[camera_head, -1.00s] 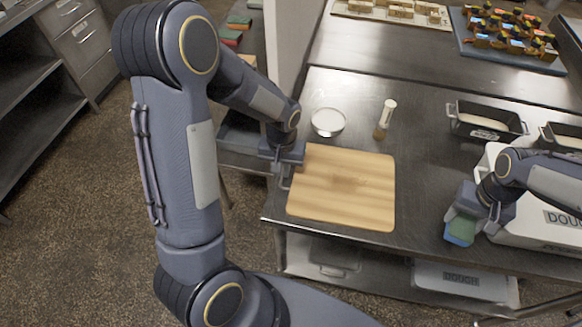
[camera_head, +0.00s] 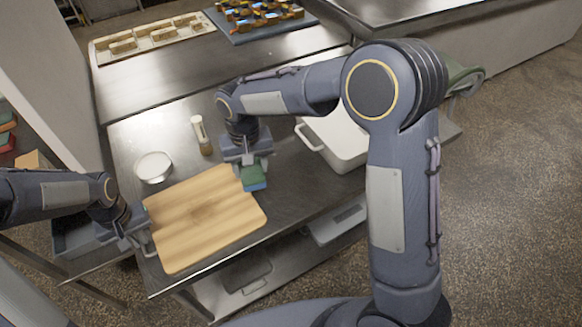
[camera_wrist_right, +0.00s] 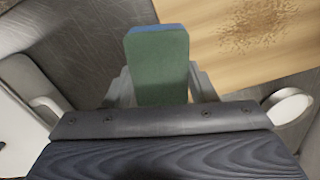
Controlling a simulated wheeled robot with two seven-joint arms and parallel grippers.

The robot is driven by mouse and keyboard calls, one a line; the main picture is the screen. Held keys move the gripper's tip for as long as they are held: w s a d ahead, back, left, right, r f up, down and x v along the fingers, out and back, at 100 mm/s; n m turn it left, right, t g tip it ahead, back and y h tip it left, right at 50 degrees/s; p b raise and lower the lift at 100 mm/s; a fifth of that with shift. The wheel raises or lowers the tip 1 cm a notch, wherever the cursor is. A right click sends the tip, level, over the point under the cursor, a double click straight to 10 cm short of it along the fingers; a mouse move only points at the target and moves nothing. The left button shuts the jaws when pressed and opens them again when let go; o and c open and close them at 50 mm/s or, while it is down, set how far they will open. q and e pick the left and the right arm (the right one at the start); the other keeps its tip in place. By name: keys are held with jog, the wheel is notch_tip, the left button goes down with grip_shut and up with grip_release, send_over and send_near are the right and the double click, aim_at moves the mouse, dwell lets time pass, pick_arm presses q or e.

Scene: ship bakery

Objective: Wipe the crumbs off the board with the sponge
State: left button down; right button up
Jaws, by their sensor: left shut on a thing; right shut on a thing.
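The wooden board (camera_head: 205,222) lies on the steel table; it also shows in the right wrist view (camera_wrist_right: 220,65). A brown patch of crumbs (camera_wrist_right: 250,28) is on the board, fainter in the head view (camera_head: 205,212). My left gripper (camera_head: 146,240) is shut on the board's left edge. My right gripper (camera_head: 250,168) is shut on the sponge (camera_head: 252,176), which is green with a blue face and sits by the board's far right corner. In the right wrist view the sponge (camera_wrist_right: 158,65) sticks out between the fingers; whether it touches the board I cannot tell.
A white bowl (camera_head: 153,167) and a shaker with a white top (camera_head: 201,133) stand behind the board. A white dough bin (camera_head: 335,140) is to the right, partly hidden by my right arm. A baking tray (camera_head: 150,38) and blue mat (camera_head: 262,32) lie at the back.

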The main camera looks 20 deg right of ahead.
jog(key=a+r, duration=0.2)
jog(key=a, duration=0.6)
send_over(223, 200)
jog(key=shift+d+f, duration=0.1)
jog(key=shift+f, duration=2.95)
jog(key=shift+f, duration=1)
